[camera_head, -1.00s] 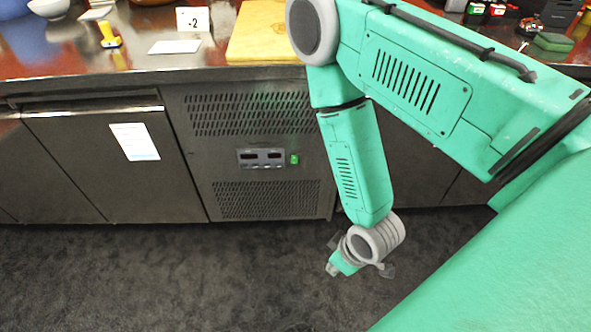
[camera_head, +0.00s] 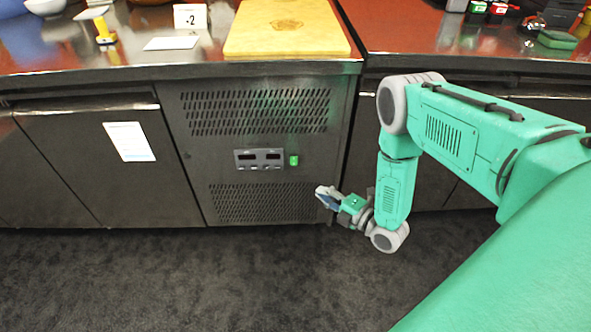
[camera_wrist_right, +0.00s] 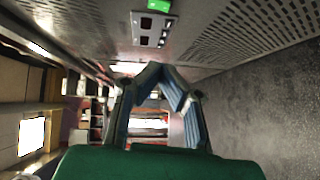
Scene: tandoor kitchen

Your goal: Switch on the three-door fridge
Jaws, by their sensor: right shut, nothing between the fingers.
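The fridge is a dark metal under-counter unit with doors (camera_head: 85,165) on the left and a vented panel (camera_head: 195,170) on the right. On that panel sit a grey control display (camera_head: 258,159) with two dark readouts and a small green switch (camera_head: 293,160) to its right. In the wrist view the display (camera_wrist_right: 152,29) and green switch (camera_wrist_right: 159,5) are at the top, beyond the fingers. My right gripper (camera_head: 322,190) is shut and empty, below and right of the switch, apart from it. In the wrist view its fingertips (camera_wrist_right: 165,72) meet. My left gripper is not in view.
The countertop (camera_head: 130,55) above holds a yellow cutting board (camera_head: 287,28), a "-2" sign (camera_head: 190,17), a yellow-handled tool (camera_head: 104,30) and a white card (camera_head: 171,43). Dark floor (camera_head: 200,280) in front is clear. A white paper (camera_head: 129,141) is on a door.

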